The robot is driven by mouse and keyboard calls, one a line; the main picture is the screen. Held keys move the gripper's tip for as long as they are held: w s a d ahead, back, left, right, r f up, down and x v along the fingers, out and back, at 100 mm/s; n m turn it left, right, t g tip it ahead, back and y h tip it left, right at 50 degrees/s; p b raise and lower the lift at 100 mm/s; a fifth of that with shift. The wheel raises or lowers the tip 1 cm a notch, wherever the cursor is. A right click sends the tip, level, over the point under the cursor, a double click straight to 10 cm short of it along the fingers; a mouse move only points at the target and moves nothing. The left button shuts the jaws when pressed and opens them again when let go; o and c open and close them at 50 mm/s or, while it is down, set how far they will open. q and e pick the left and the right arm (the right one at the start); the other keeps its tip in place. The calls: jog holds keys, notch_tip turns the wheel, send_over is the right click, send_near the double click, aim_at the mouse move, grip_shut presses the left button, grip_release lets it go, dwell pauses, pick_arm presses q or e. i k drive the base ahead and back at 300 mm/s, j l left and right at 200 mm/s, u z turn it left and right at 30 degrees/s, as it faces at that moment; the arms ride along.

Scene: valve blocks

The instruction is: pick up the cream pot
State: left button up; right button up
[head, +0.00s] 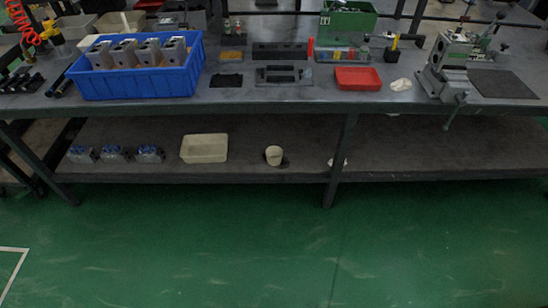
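A small cream pot (274,155) stands upright on the lower shelf of the workbench, near the middle of the head view. A dark patch or small dark item lies at its right foot; I cannot tell which. Neither of my grippers is in view.
The lower shelf (300,145) also holds a cream tray (204,148), several blue-grey valve blocks (112,154) and a white item beside a table leg (331,180). The benchtop above carries a blue crate (140,85), a red tray (358,78) and a vise (448,65). The green floor (270,250) in front is clear.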

aim_at(274, 154)
jog(key=i+j, duration=0.2)
jog(key=i, duration=0.3)
jog(key=i+j, duration=0.15)
jog(key=i, duration=0.35)
jog(key=i+j, duration=0.2)
jog(key=i, duration=0.3)
jog(key=i+j, duration=0.15)
jog(key=i, duration=0.35)
jog(key=z, duration=0.05)
